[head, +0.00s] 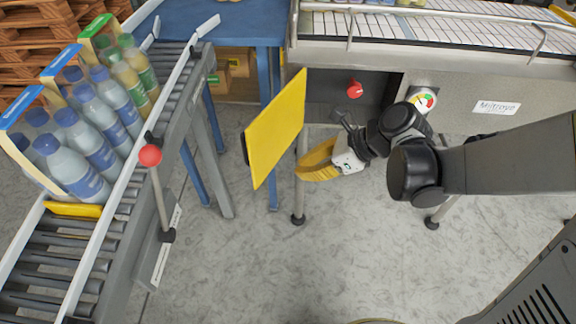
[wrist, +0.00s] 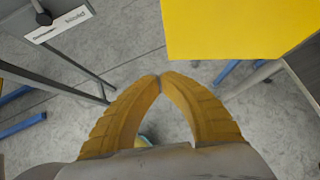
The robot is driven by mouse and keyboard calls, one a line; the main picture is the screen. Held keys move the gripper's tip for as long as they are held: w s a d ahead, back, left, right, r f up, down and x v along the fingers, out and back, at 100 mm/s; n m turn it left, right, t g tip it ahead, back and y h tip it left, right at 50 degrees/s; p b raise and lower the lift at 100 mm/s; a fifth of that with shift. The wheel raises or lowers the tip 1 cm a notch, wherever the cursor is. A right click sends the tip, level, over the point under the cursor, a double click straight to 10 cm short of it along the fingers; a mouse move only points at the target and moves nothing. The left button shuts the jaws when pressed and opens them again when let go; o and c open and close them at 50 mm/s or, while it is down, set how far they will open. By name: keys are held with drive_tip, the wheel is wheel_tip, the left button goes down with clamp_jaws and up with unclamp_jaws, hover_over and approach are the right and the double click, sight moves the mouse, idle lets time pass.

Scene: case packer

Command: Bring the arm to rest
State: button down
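My gripper (head: 303,173) hangs in front of the machine in the head view, at the end of my arm reaching in from the right. Its yellow fingers are beside the lower right of a yellow panel (head: 277,130); the head view does not settle the gap. In the wrist view the two fingertips (wrist: 160,78) meet with nothing between them, so the gripper is shut and empty. The panel (wrist: 240,28) shows beyond the fingers at the upper right, apart from them in that picture.
A roller conveyor (head: 60,255) with bottle packs (head: 85,135) runs along the left. A red-knobbed lever (head: 150,156) stands on its near side. The floor (head: 300,265) is clear.

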drive_tip(key=shift+s+v, duration=0.2)
drive_tip(key=shift+v, duration=1.05)
drive_tip(key=s+d+r+n+t+h, duration=0.2)
drive_tip(key=s+d+r+n+h, duration=0.1)
drive_tip(key=d+n, duration=0.4)
drive_tip(key=s+d+r+n+t+h, duration=0.2)
drive_tip(key=s+d+r+n+h, duration=0.2)
drive_tip(key=d+n, duration=0.4)
drive_tip(key=s+n+h, duration=0.1)
drive_tip(key=n, duration=0.5)
drive_tip(key=shift+s+r+t+h, duration=0.15)
drive_tip(key=shift+s+t+h, duration=0.15)
drive_tip(key=shift+t, duration=0.1)
drive_tip(key=shift+a, duration=0.1)
